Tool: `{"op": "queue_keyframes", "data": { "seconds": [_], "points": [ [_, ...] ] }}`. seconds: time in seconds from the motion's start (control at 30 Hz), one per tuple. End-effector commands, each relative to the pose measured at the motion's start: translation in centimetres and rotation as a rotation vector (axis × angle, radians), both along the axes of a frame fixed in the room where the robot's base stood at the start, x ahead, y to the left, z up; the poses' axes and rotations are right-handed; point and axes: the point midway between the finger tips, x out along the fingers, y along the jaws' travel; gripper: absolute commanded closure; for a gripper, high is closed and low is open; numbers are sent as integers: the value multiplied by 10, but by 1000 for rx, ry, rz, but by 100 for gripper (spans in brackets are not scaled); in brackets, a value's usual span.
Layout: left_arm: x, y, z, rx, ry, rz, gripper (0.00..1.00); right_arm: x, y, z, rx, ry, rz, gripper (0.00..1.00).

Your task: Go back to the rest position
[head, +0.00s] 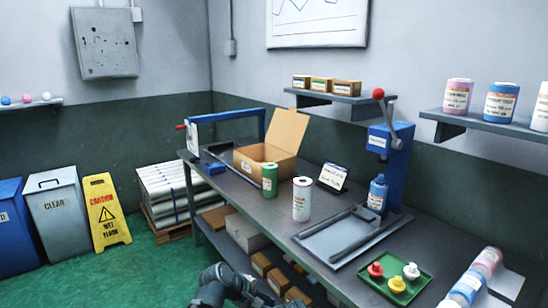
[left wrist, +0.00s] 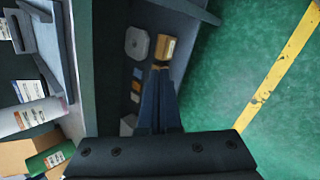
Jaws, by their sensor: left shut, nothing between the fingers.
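My left arm (head: 228,286) shows at the bottom of the head view, in front of the workbench (head: 262,208) and low against its lower shelf. In the left wrist view my left gripper (left wrist: 160,74) has its dark fingers together, with nothing between them. Behind the fingertips in that view is a small tan box (left wrist: 166,48), apparently beyond them rather than held. My right gripper is in neither view.
The bench holds an open cardboard box (head: 267,153), a green roll (head: 270,180), a white roll (head: 302,199), a blue press (head: 393,160), a grey tray (head: 322,240) and a green tray (head: 383,287) of caps. Green floor (head: 130,270) is clear left of the bench; a yellow sign (head: 106,210) stands there.

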Motion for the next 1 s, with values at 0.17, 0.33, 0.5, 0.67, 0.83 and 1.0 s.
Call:
{"op": "queue_keyframes", "data": {
  "seconds": [0.17, 0.33, 0.5, 0.67, 0.83, 1.0],
  "points": [
    [-61, 63, -34, 380, -53, -351, 100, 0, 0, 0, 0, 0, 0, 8],
    [-101, 112, -49, 610, -32, -621, 100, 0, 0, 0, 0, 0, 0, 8],
    [-137, 154, -53, 770, 24, -854, 100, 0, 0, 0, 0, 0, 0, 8],
    [-145, 119, -16, 783, 24, -950, 100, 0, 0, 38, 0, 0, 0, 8],
    [-161, 86, 18, 802, 31, -1054, 100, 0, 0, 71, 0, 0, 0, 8],
    [-180, 57, 48, 825, 38, -1154, 100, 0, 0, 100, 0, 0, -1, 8]
  ]
}}
